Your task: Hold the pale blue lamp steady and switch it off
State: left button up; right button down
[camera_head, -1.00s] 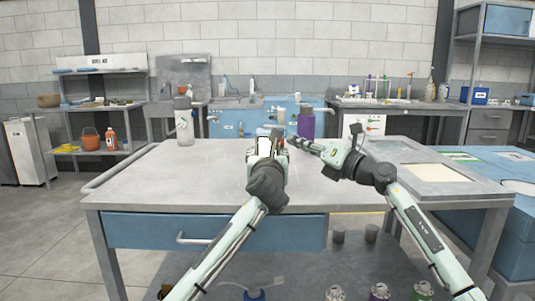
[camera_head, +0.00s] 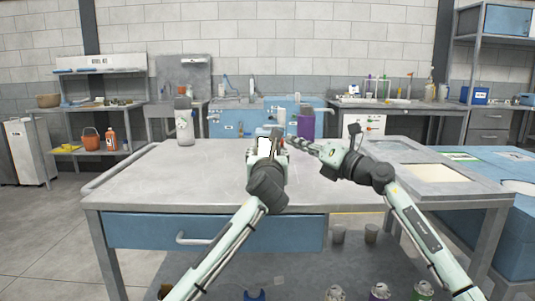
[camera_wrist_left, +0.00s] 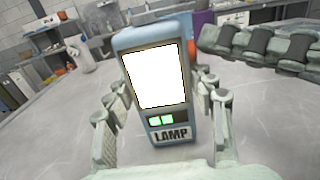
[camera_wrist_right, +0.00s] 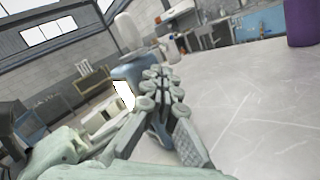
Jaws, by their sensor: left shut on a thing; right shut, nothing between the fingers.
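The pale blue lamp (camera_wrist_left: 146,38) stands on the grey table, with a bright white panel and two green-lit buttons above its LAMP label in the left wrist view. In the head view its white panel (camera_head: 265,146) shows between my left gripper's fingers. My left gripper (camera_wrist_left: 162,110) is shut around the lamp's sides. My right gripper (camera_wrist_left: 262,45) is shut and empty, right of the lamp. In the right wrist view my right gripper's fingertips (camera_wrist_right: 162,78) overlap the lamp's blue body (camera_wrist_right: 133,70); I cannot tell whether they touch it.
A purple bottle (camera_head: 306,124) stands behind my right gripper on the table. A grey-white bottle (camera_head: 185,125) stands at the table's back left. The tabletop (camera_head: 150,185) is clear to the left and in front. A tray-like panel (camera_head: 435,172) lies at the right.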

jog(key=shift+a, duration=0.3)
jog(key=shift+d, duration=0.4)
pick_arm(q)
jog(key=o, duration=1.6)
pick_arm(e)
jog(key=d, duration=0.6)
pick_arm(q)
jog(key=shift+s, duration=0.1)
